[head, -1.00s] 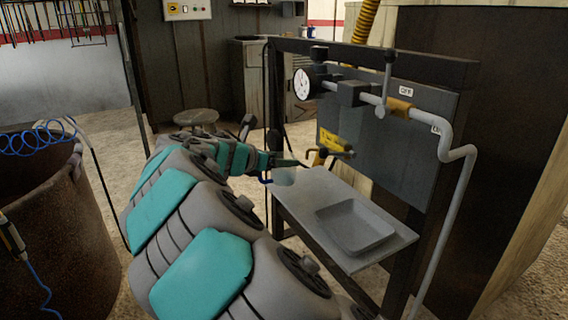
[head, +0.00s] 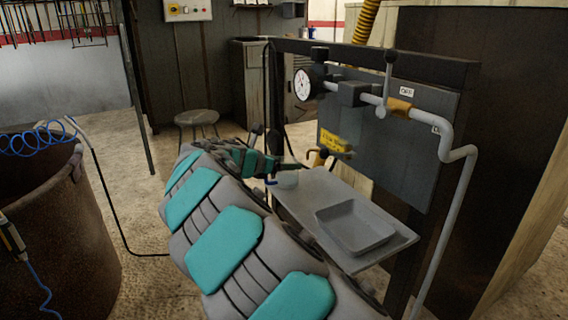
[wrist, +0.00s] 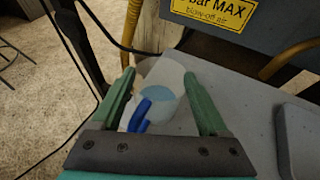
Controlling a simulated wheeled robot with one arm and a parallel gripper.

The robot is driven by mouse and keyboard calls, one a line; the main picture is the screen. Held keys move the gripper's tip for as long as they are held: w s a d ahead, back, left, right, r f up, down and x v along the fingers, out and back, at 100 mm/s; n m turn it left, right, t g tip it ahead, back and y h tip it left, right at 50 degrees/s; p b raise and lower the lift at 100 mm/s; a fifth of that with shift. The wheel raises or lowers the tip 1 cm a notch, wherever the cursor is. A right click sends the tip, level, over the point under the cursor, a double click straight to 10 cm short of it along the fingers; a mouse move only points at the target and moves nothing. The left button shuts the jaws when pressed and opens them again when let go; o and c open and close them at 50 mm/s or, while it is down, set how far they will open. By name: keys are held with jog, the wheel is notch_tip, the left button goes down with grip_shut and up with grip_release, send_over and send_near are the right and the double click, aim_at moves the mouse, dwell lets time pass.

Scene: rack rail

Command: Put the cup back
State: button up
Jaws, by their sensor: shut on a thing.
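A pale, translucent cup (head: 288,180) with a blue handle is at the back left corner of the grey shelf (head: 385,240). In the wrist view the cup (wrist: 158,104) sits between the two green fingers of my gripper (wrist: 159,76), its blue handle pointing down and left. My gripper (head: 281,165) is shut on the cup. The cup overlaps the shelf's left end; I cannot tell whether its base touches the surface. The cup's lower part is partly hidden.
A grey tray (head: 340,240) lies on the right part of the shelf. A panel (head: 400,150) with pipe, gauge and yellow label (head: 335,141) rises behind it. A dark frame post stands close on the left. A rusty barrel (head: 60,230) and a stool (head: 196,118) stand farther left.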

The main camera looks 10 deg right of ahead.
jog(key=o, duration=1.5)
jog(key=shift+c, duration=0.2)
jog(key=v, duration=1.2)
